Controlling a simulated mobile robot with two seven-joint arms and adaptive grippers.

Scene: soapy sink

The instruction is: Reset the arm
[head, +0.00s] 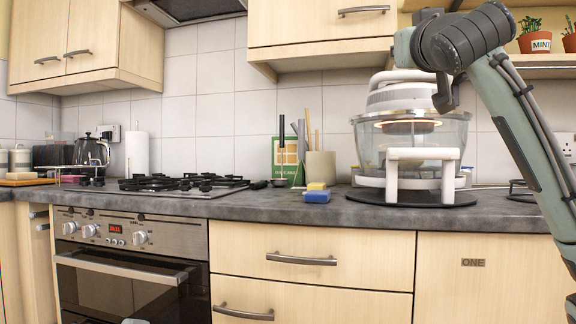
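My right arm (525,125) comes in from the right edge, rises and bends at the top right. Its dark joint (450,40) hangs in front of the glass-bowl appliance. A small dark part (445,97) points down below that joint. I cannot make out two fingertips there, so whether the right gripper is open or shut does not show. I see nothing held. My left gripper is not in view. Only a small grey rounded piece (135,321) shows at the bottom edge, and I cannot tell what it is.
An oven (130,265) and drawers (300,258) are below. Cabinets (320,22) and a plant shelf hang above. The counter's front strip is clear.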

